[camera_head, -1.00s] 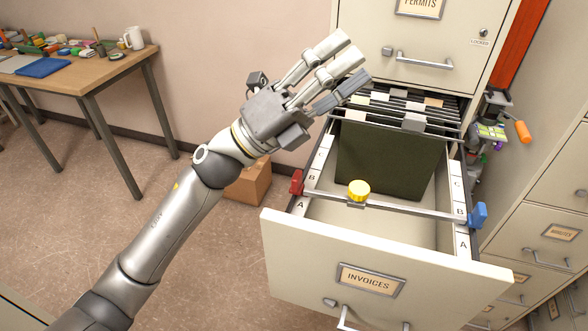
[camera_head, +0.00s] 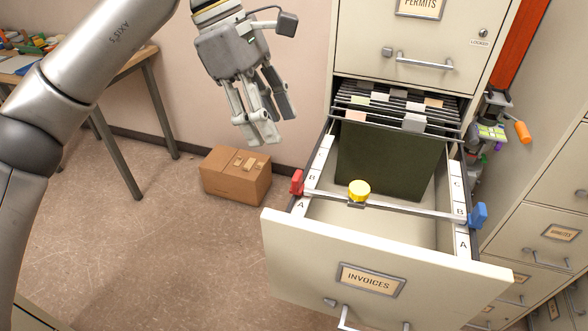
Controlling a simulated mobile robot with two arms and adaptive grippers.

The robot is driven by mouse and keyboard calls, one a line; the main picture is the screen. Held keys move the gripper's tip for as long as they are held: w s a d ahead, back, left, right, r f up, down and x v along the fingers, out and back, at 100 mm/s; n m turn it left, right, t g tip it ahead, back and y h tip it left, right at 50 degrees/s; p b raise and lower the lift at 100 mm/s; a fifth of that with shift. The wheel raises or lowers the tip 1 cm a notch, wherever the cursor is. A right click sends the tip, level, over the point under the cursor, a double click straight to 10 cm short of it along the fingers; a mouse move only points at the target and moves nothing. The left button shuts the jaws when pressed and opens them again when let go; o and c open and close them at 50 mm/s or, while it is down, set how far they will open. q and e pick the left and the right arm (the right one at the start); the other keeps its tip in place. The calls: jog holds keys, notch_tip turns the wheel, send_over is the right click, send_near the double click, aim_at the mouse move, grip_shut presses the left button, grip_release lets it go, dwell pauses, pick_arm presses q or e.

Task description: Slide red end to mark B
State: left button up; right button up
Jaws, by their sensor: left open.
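The open INVOICES drawer (camera_head: 285,228) has a metal crossbar (camera_head: 415,209) lying across it, with a yellow knob (camera_head: 359,190) near its middle. The bar's red end (camera_head: 297,182) is at the left rail (camera_head: 324,158), between its letters A and B. The blue end (camera_head: 478,214) is at the right rail (camera_head: 457,165), beside the letter B. The bar slants across the drawer. My left gripper (camera_head: 262,140) is open and empty, fingers pointing down, in the air up and left of the red end and apart from it. My right gripper is out of view.
Hanging folders (camera_head: 390,160) fill the drawer's back. A cardboard box (camera_head: 236,174) sits on the floor left of the drawer. A wooden table (camera_head: 121,68) stands at the left.

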aim_at(296, 174)
pick_arm(q)
jog(key=p+x, duration=0.2)
jog(key=x, duration=0.8)
jog(key=shift+d+f, duration=0.1)
jog(key=shift+f, duration=0.25)
jog(key=shift+c, duration=0.5)
grip_shut()
